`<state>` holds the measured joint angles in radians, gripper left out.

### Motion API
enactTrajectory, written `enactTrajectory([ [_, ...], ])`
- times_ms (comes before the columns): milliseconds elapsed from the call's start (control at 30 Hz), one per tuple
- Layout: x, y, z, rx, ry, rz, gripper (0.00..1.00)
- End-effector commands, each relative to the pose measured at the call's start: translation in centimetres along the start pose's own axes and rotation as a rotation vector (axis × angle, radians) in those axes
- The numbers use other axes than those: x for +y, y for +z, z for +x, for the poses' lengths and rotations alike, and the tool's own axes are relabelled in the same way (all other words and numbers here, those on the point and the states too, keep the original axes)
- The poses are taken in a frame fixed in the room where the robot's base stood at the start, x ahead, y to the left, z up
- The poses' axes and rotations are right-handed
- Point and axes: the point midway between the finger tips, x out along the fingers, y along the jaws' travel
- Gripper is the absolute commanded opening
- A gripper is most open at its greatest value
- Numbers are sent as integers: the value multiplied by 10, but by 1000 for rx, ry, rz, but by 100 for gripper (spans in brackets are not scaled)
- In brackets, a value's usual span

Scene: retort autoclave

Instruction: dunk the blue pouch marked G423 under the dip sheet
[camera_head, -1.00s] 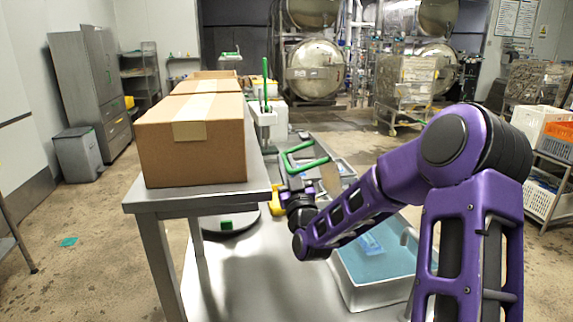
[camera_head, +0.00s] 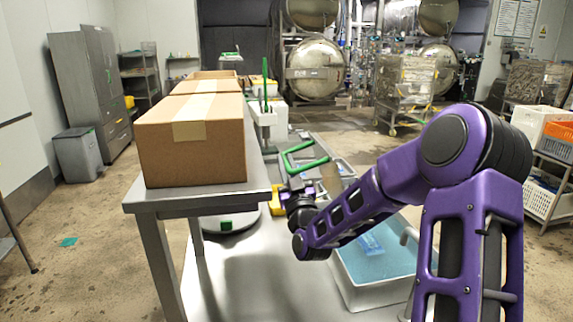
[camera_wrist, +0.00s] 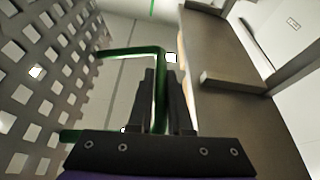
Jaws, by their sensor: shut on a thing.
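The dip sheet (camera_wrist: 62,62) is a grey perforated plate with a green handle (camera_wrist: 128,51), at the left of the wrist view. My gripper (camera_wrist: 165,85) is shut on the green handle. In the head view the handle (camera_head: 305,158) stands up above my gripper (camera_head: 298,184), beyond the purple arm. A blue pouch (camera_head: 371,243) lies in the blue liquid of the near basin (camera_head: 349,284), partly hidden by my arm. Its marking is too small to read.
Cardboard cartons (camera_head: 192,145) stand on a steel table (camera_head: 200,196) at the left. A round dark-based device with a green display (camera_head: 226,224) sits below the table. Another basin (camera_head: 346,167) lies behind my arm. White and orange crates (camera_head: 545,190) stand at the right.

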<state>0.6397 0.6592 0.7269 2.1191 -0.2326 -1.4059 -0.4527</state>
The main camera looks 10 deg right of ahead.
Motion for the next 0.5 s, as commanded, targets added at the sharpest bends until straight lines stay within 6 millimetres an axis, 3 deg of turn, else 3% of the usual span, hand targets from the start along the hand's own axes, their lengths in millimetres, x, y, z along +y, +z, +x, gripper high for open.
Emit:
enactTrajectory([
  [267, 3, -2, 1, 4, 5, 12, 0],
  [500, 25, -9, 3, 8, 43, 95, 0],
])
